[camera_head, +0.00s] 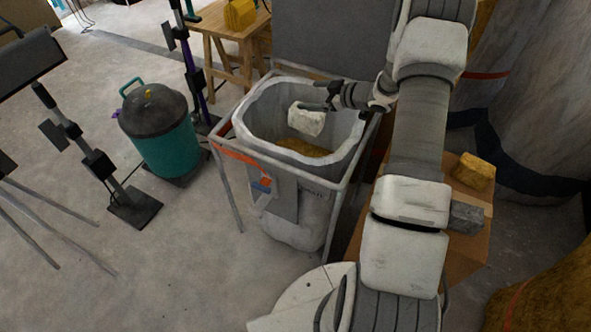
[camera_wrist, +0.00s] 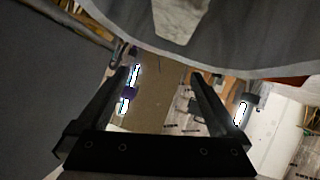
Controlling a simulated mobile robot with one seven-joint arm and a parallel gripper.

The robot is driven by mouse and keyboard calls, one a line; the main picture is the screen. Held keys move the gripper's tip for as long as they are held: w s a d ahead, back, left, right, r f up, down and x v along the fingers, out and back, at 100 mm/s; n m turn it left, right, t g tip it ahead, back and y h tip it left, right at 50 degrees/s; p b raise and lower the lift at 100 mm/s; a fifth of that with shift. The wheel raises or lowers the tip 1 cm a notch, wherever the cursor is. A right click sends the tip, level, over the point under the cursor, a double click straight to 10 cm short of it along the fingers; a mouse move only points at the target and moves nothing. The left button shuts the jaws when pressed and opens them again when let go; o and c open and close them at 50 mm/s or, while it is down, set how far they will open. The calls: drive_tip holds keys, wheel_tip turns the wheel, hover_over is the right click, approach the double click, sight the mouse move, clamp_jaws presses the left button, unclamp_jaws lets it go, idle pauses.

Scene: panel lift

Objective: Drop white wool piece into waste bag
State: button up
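The white wool piece (camera_head: 306,121) is a pale, blocky lump over the mouth of the waste bag (camera_head: 252,133). It lies just below my gripper's fingers in the head view. My gripper (camera_head: 318,98) reaches in from the right, over the bag opening. In the wrist view my gripper (camera_wrist: 160,105) has its two fingers wide apart with nothing between them. A pale lump (camera_wrist: 182,18), seemingly the wool, shows at the top of that view, away from the fingers. The bag is grey-white, open, and hangs in a metal frame.
Yellow wool (camera_head: 303,148) lies inside the bag. A teal bin with a dark lid (camera_head: 158,125) and stands are to the left. A wooden table (camera_head: 230,35) is behind. A cardboard box (camera_head: 468,225) with a yellow piece (camera_head: 474,171) and a grey piece (camera_head: 466,217) is to the right.

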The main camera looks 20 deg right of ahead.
drive_tip(key=p+v, duration=0.3)
drive_tip(key=v, duration=1.4)
drive_tip(key=shift+s+d+p, duration=0.15)
drive_tip(key=shift+s+p, duration=0.05)
drive_tip(key=shift+p, duration=0.15)
